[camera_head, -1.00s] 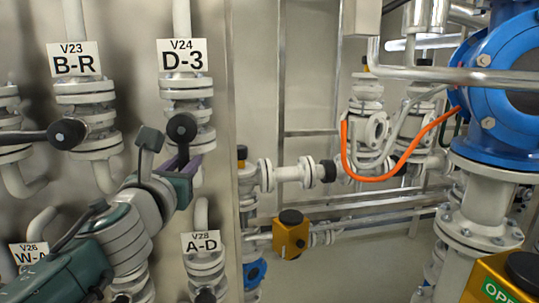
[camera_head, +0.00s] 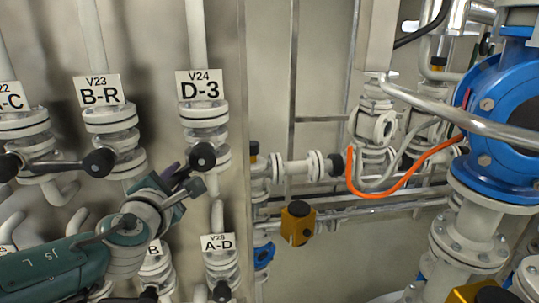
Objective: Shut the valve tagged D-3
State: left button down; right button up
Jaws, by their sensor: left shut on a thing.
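The valve tagged D-3 (camera_head: 205,125) is a pale flanged valve on a vertical pipe. Its white tag (camera_head: 199,90) reads V24 D-3. Its dark lever hub (camera_head: 202,156) faces me. The lever runs from the hub down and to the left, slanted across the pipe line. My left gripper (camera_head: 179,180) is shut on this lever, just below and left of the hub. The fingers hide most of the lever. My right gripper is not in view.
The neighbouring B-R valve (camera_head: 110,130) has its lever pointing left. The A-D valve (camera_head: 221,265) stands below D-3. To the right are a yellow actuator box (camera_head: 298,223), an orange hose (camera_head: 400,186) and a big blue flanged valve (camera_head: 500,150).

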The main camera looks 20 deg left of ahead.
pick_arm(q)
jog(key=r+m+p, duration=0.1)
jog(key=p, duration=0.1)
jog(key=a+r+m+y+p, duration=0.1)
jog(key=r+m, duration=0.1)
jog(key=shift+s+g+p, duration=0.2)
jog(key=shift+g+p, duration=0.1)
jog(key=shift+p, duration=0.05)
jog(key=shift+a+r+m+g+y+p, duration=0.1)
jog(key=shift+r+m+g+y+p, duration=0.3)
jog(key=shift+m+p, duration=0.85)
jog(key=shift+s+r, duration=0.1)
jog(key=c, duration=0.7)
grip_release()
